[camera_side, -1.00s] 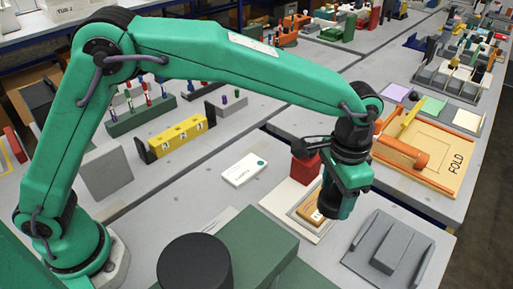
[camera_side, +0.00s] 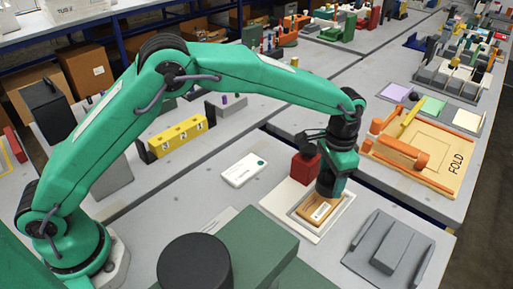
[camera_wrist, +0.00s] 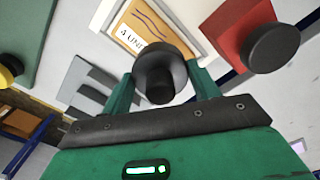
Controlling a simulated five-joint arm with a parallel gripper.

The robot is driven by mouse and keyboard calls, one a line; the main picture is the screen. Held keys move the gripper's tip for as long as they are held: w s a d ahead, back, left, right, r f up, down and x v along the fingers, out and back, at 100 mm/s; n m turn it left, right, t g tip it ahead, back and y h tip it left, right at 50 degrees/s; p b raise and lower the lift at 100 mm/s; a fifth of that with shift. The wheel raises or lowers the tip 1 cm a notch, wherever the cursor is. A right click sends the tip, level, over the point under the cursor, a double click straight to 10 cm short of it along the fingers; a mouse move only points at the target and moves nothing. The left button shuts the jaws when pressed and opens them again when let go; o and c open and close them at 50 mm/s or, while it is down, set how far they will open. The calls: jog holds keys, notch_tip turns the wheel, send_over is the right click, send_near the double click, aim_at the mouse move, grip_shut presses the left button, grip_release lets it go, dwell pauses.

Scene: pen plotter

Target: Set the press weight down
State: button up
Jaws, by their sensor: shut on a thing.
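The press weight (camera_wrist: 161,62) is a dark grey round piece with a knob. In the wrist view my gripper (camera_wrist: 162,88) has its two green fingers shut on the knob. In the side view the weight (camera_side: 327,186) hangs upright below my gripper (camera_side: 338,165). It is at the back edge of an orange-brown framed block with a white label (camera_side: 320,211), which lies on a pale board (camera_side: 283,207). I cannot tell whether the weight touches the block. The block's printed lines and label (camera_wrist: 150,25) show beyond the weight in the wrist view.
A red block (camera_side: 305,168) with a black knob stands close to the left of my gripper. A grey ridged holder (camera_side: 390,246) lies at the front right. A white card (camera_side: 244,170) lies to the left. An orange fold frame (camera_side: 425,150) is behind right.

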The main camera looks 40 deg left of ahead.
aim_at(328, 188)
jog(key=shift+w, duration=0.15)
jog(key=shift+f, duration=1.95)
jog(key=shift+f, duration=0.1)
jog(key=o, duration=1.6)
jog(key=shift+f, duration=0.15)
notch_tip(328, 188, up, 12)
jog(key=shift+f, duration=0.1)
jog(key=shift+r, duration=0.3)
jog(key=shift+a, duration=0.1)
